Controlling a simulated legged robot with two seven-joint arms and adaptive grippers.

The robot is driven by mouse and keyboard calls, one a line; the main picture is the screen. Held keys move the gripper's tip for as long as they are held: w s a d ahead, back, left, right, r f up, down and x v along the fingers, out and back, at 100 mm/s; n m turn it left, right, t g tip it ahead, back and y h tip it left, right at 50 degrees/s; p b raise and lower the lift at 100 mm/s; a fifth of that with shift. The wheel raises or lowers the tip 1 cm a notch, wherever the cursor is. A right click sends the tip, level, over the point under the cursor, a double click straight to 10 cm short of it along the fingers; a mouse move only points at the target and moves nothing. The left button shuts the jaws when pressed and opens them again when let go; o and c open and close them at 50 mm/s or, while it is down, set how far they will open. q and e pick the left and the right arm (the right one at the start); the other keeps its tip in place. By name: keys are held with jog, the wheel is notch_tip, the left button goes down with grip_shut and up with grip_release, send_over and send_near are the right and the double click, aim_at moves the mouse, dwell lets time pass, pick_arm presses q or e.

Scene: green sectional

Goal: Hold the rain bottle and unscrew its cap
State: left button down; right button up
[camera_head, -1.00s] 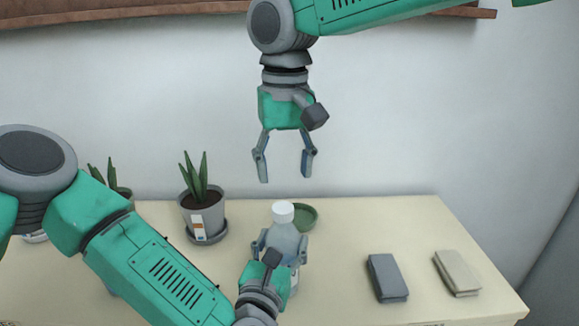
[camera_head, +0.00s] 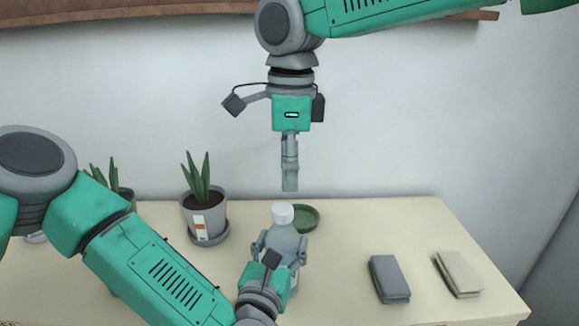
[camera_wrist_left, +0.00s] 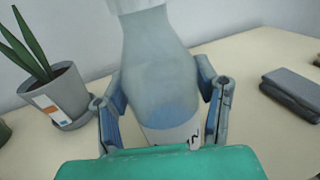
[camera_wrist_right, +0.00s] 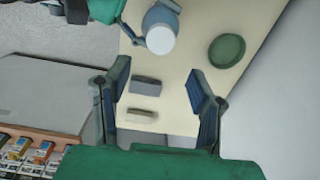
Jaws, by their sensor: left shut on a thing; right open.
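The rain bottle (camera_head: 284,240) is a translucent grey-blue bottle standing upright at the table's front middle. Its white cap (camera_head: 283,214) is on top; the cap also shows in the right wrist view (camera_wrist_right: 161,39). My left gripper (camera_head: 280,248) is shut around the bottle's body. In the left wrist view the bottle (camera_wrist_left: 160,75) sits between both fingers, with part of a label showing low down. My right gripper (camera_head: 290,188) points down above the cap, clear of it. In the right wrist view its fingers (camera_wrist_right: 158,100) are apart with nothing between them.
A green dish (camera_head: 304,218) lies just behind the bottle. A potted plant (camera_head: 203,212) stands left of it, another farther left (camera_head: 124,194). A dark grey folded cloth (camera_head: 388,277) and a beige one (camera_head: 457,272) lie right. The table (camera_head: 400,222) is bare between.

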aim_at(287, 207)
jog(key=shift+a+f, duration=0.1)
jog(key=shift+f, duration=3.85)
grip_shut()
jog(key=shift+o, duration=0.3)
grip_release()
jog(key=shift+a, duration=0.1)
jog(key=shift+r, duration=0.1)
